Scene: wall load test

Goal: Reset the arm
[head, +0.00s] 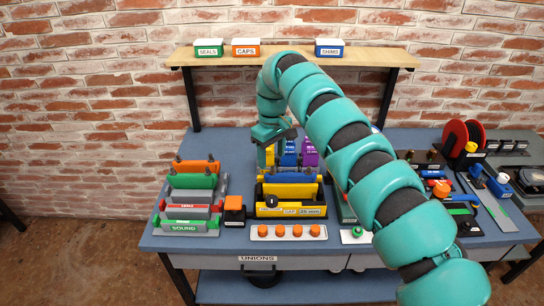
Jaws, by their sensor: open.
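My teal and black segmented arm (345,135) reaches from the lower right over the blue workbench (175,243) and bends down near the shelf. My gripper (268,158) hangs at its end, pointing down, behind the yellow fixture (290,208) with a blue block on it. The gripper is small and partly hidden by the objects around it. I see nothing held in it, and I cannot tell whether it touches anything.
A wooden shelf (300,58) holds bins labelled SEALS (208,48), CAPS (246,48) and SHIMS (329,48). A rack (188,200) of coloured blocks stands left. A red reel (463,135) and other fixtures stand right. The bench's left edge is clear.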

